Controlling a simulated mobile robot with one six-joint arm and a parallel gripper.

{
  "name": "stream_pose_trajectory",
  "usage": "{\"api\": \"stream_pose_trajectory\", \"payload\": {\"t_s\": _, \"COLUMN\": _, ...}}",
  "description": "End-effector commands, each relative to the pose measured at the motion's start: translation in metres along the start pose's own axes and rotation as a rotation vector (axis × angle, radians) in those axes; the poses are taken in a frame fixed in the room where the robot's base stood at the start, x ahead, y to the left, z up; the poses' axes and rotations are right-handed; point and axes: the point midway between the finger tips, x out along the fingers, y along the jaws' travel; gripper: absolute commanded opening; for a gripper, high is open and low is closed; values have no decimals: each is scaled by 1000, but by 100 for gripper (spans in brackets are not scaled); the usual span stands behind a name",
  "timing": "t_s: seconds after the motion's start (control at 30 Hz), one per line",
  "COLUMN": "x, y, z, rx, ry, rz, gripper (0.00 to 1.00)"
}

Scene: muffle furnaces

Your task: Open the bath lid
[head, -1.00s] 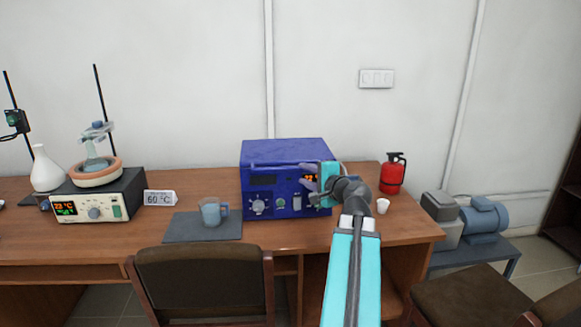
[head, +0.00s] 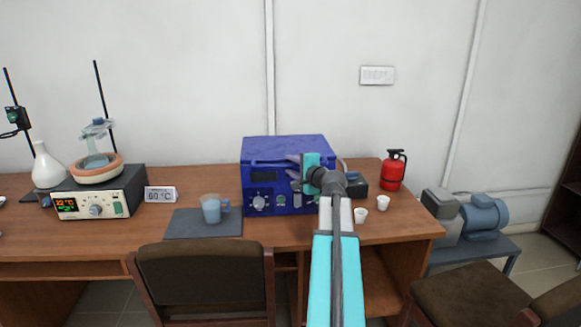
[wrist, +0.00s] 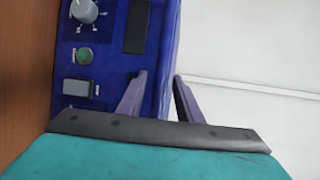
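The blue bath (head: 262,203) stands on the wooden desk, with a display, knob, green button and switch on its front. Its lid (head: 285,145) looks closed. My gripper (head: 292,166) is at the upper right of the bath's front, its fingers pointing left. In the wrist view my gripper (wrist: 160,85) is open, its two fingers apart. The upper edge of the blue bath (wrist: 165,45) shows between them, one finger over the front face and one beyond the top edge. I cannot tell if they touch it. My gripper hides part of the bath's right front.
A beaker (head: 211,209) of bluish liquid stands on a dark mat (head: 186,228) left of the bath. A red extinguisher (head: 393,170), a dark box (head: 355,187) and white cups (head: 383,203) are to the right. A 60 °C sign (head: 160,194) and heater unit (head: 122,193) are left. A chair (head: 205,265) stands in front.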

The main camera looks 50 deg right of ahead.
Motion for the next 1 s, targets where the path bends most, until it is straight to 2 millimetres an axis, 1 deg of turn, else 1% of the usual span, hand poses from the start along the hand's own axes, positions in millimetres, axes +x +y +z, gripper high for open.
{"api": "stream_pose_trajectory", "payload": {"t_s": 0.33, "x": 2, "y": 0, "z": 0, "rx": 0, "ry": 0, "rz": 0, "gripper": 32}}
{"api": "stream_pose_trajectory", "payload": {"t_s": 0.47, "x": 1, "y": 0, "z": 0, "rx": 0, "ry": 0, "rz": 0, "gripper": 11}}
{"api": "stream_pose_trajectory", "payload": {"t_s": 0.5, "x": 1, "y": 0, "z": 0, "rx": 0, "ry": 1, "rz": 0, "gripper": 4}}
{"api": "stream_pose_trajectory", "payload": {"t_s": 0.53, "x": 1, "y": 0, "z": 0, "rx": 0, "ry": 1, "rz": 0, "gripper": 0}}
{"api": "stream_pose_trajectory", "payload": {"t_s": 0.67, "x": 1, "y": 0, "z": -1, "rx": 0, "ry": 1, "rz": 0, "gripper": 0}}
{"api": "stream_pose_trajectory", "payload": {"t_s": 0.7, "x": -5, "y": 3, "z": 11, "rx": -1, "ry": 0, "rz": 0, "gripper": 0}}
{"api": "stream_pose_trajectory", "payload": {"t_s": 0.73, "x": -2, "y": 1, "z": 6, "rx": 0, "ry": 0, "rz": 1, "gripper": 0}}
{"api": "stream_pose_trajectory", "payload": {"t_s": 0.8, "x": 0, "y": 1, "z": 3, "rx": 1, "ry": -2, "rz": 2, "gripper": 0}}
{"api": "stream_pose_trajectory", "payload": {"t_s": 1.0, "x": 3, "y": -3, "z": 2, "rx": 3, "ry": -4, "rz": 8, "gripper": 0}}
